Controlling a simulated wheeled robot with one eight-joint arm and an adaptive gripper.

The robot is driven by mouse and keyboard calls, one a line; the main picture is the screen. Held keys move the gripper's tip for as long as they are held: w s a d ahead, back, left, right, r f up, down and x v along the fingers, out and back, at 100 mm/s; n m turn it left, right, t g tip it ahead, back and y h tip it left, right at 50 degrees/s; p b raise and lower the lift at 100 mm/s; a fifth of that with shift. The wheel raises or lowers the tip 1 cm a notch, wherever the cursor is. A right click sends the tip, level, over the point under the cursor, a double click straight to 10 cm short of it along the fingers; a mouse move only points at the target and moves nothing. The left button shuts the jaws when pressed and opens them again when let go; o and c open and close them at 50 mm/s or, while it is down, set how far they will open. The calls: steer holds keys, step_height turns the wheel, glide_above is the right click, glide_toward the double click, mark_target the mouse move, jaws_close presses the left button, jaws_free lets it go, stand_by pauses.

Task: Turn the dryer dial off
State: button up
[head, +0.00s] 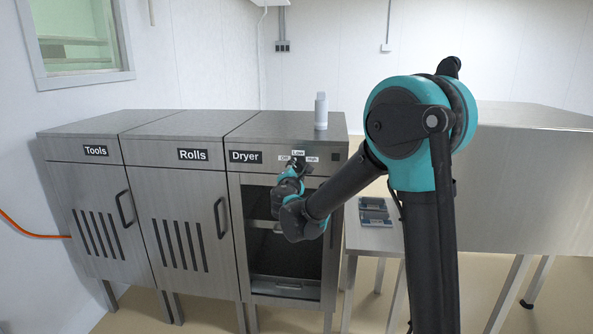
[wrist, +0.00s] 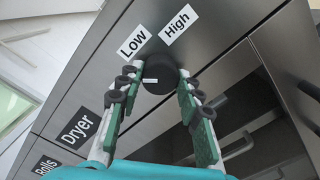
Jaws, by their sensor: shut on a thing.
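The dryer dial is a round black knob (wrist: 159,77) on the metal front panel; a small white mark shows on its face near its left side. In the wrist view, the Low label (wrist: 134,41) and High label (wrist: 180,24) sit above it; the Off label is hidden there. In the head view, the Off label (head: 284,158) is left of the dial, just under the Dryer label (head: 246,157) row's height. My gripper (wrist: 157,82) is shut on the dial, one finger on each side. In the head view my gripper (head: 298,167) mostly covers the dial.
A white bottle (head: 321,112) stands on the dryer cabinet's top (head: 275,125). The dryer's dark compartment (head: 285,255) lies below the panel. Tools (head: 95,151) and Rolls (head: 192,154) cabinets adjoin on the left. A small table (head: 370,238) stands at right.

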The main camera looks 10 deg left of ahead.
steer(key=shift+f+n, duration=0.1)
steer(key=shift+n, duration=1.4)
steer(key=o, duration=1.2)
steer(key=shift+c, duration=0.2)
steer(key=shift+s, duration=0.15)
steer(key=s, duration=1.1)
steer(key=shift+s+a, duration=0.2)
steer(key=shift+s, duration=0.2)
